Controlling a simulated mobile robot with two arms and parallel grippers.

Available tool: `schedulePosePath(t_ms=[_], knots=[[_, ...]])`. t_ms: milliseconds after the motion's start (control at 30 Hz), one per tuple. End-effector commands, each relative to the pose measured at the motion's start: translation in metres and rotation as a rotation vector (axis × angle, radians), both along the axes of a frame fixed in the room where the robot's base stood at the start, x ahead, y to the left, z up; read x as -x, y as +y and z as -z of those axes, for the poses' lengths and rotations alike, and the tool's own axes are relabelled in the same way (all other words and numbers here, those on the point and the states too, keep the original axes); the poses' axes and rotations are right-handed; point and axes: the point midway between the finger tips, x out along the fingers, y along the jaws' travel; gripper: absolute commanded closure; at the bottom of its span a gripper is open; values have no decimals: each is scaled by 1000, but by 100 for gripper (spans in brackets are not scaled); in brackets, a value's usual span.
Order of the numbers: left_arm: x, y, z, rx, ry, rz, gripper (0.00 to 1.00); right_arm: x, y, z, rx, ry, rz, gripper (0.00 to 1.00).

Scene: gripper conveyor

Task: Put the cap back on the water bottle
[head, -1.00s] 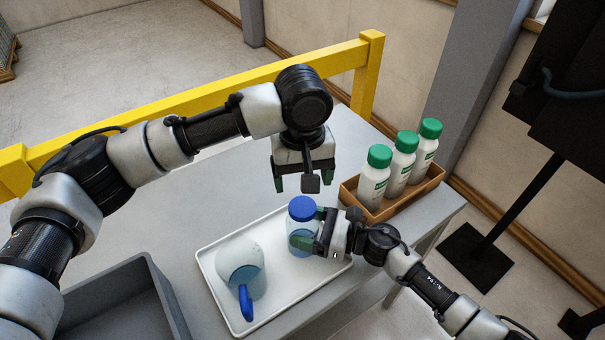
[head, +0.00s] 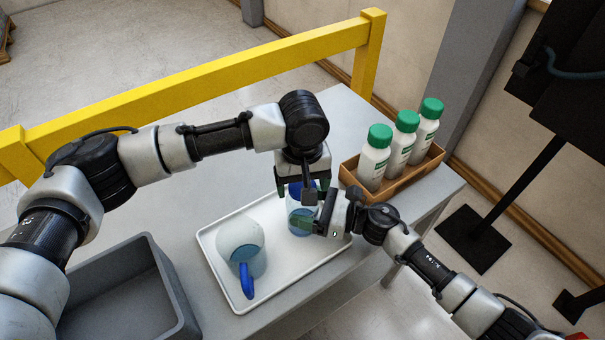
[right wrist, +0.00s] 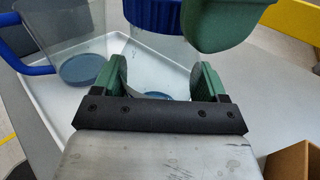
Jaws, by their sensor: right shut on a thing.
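The water bottle (head: 300,220) is clear with blue liquid and stands upright on the white tray (head: 217,268). The blue cap (head: 295,189) is on top of its neck; whether it is threaded on I cannot tell. My right gripper (head: 310,222) is shut on the bottle's side from the right. In the right wrist view the bottle (right wrist: 150,55) stands between its green fingers. My left gripper (head: 303,186) points down over the cap with its fingers apart, one on either side. Its own parts hide part of the cap. One of its green fingers hangs beside the cap (right wrist: 153,14).
A clear jug (head: 240,240) with blue liquid and a blue handle stands on the tray, left of the bottle. A brown box (head: 392,190) holds several white bottles with green caps at right. A grey bin (head: 125,290) sits at lower left. A yellow rail (head: 200,95) runs behind.

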Motion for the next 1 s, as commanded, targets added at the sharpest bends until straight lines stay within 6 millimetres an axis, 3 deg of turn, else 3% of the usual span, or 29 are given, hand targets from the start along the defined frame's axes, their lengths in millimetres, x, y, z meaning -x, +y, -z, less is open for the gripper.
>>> schedulePosePath(t_ms=[200, 533, 767, 1000], knots=[[0, 0, 0, 0, 0, 0, 21, 0, 0, 0, 1, 0, 0, 93], [0, 0, 0, 0, 0, 0, 72, 0, 0, 0, 1, 0, 0, 93], [0, 0, 0, 1, 1, 107, 72, 0, 0, 0, 1, 0, 0, 93], [0, 0, 1, 2, 1, 576, 72, 0, 0, 0, 1, 0, 0, 93]])
